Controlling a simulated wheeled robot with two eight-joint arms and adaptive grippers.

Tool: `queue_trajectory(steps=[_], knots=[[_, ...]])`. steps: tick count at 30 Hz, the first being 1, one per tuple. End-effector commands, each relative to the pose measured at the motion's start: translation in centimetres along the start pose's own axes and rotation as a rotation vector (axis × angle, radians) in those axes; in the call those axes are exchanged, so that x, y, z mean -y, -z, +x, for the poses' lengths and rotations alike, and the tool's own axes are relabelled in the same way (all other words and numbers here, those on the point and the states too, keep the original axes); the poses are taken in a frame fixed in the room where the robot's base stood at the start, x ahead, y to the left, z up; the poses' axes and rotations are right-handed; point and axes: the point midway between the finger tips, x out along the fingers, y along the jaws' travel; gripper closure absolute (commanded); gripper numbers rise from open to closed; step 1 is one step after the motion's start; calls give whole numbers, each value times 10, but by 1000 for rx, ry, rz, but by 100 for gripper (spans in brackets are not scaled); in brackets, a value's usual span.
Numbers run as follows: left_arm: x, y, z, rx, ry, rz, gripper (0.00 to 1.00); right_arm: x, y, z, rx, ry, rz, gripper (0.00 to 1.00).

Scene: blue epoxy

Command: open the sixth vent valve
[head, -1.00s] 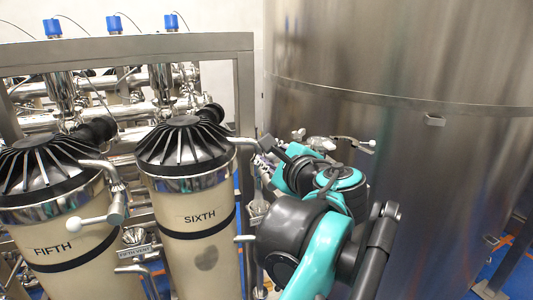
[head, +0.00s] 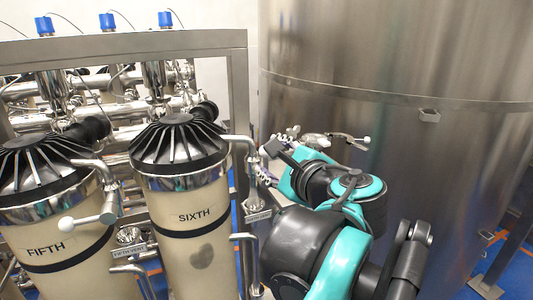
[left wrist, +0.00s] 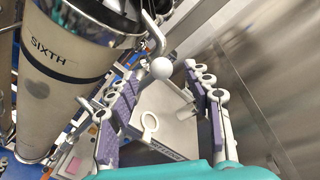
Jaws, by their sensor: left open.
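The SIXTH filter housing (head: 187,235) is a cream cylinder with a finned black top. A steel pipe (head: 240,139) bends down from its upper right, and it also shows in the left wrist view (left wrist: 155,38). A white ball handle end (left wrist: 161,68) sits at that pipe, between the fingertips of my left gripper (left wrist: 162,77), which is open, one finger on each side. I see no clear contact. In the head view my left gripper (head: 267,163) is beside the pipe and partly covers the valve there. My right gripper is not in view.
The FIFTH housing (head: 55,250) stands left, with its white-ball lever (head: 68,224). A large steel tank (head: 420,190) is close on the right. A metal lever with a white ball (head: 366,139) shows before it; I cannot tell which valve it belongs to.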

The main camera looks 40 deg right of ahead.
Motion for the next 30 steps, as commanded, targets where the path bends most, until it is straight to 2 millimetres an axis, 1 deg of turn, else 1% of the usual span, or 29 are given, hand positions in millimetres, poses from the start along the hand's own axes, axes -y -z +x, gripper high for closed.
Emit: queue_trajectory(steps=[1,6,9,12,17,30], knots=[[0,1,-14,-4,3,1,50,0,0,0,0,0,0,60],[0,1,-49,-4,2,1,50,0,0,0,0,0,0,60],[0,1,-65,-4,2,0,50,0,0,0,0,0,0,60],[-1,0,-74,-3,0,0,50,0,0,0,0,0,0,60],[-1,0,-80,-1,-1,0,50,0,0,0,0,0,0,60],[-1,0,-79,-1,-1,-1,50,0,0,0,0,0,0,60]])
